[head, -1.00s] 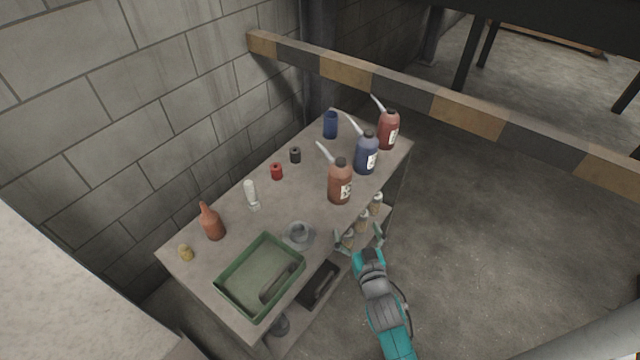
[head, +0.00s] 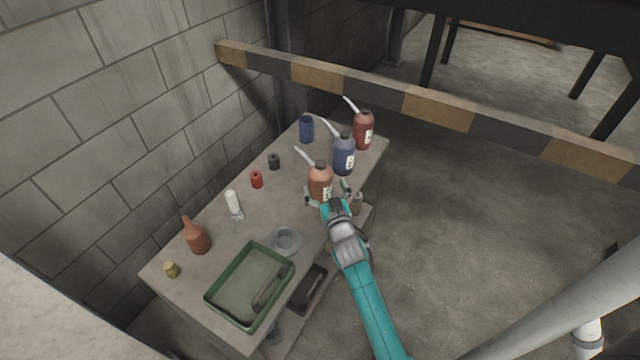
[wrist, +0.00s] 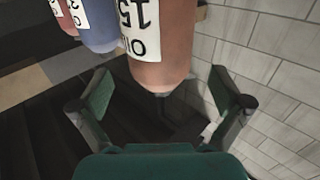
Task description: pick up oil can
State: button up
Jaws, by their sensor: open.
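Three oil cans with pale spouts stand upright on the table: an orange-brown can (head: 319,178), a blue can (head: 344,158) and a dark red can (head: 363,132). My gripper (head: 327,194) is open at the near side of the orange-brown can. In the wrist view the picture is upside down; the orange-brown can (wrist: 160,65) shows between and beyond the open fingers of my gripper (wrist: 163,98), with part of its label legible. The blue can (wrist: 93,25) and red can (wrist: 62,18) are cut off by the frame edge. Finger contact cannot be told.
The table (head: 213,215) also holds a green tray (head: 210,296), a glass dish (head: 286,240), a brown bottle (head: 196,237), a white bottle (head: 234,204), a blue cup (head: 306,130) and small red and black items. A striped barrier (head: 345,82) runs behind; a block wall stands left.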

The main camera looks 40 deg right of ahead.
jog(key=x, duration=0.5)
jog(key=shift+r, duration=0.2)
jog(key=shift+s, duration=0.1)
jog(key=shift+r, duration=0.1)
jog(key=c, duration=1.3)
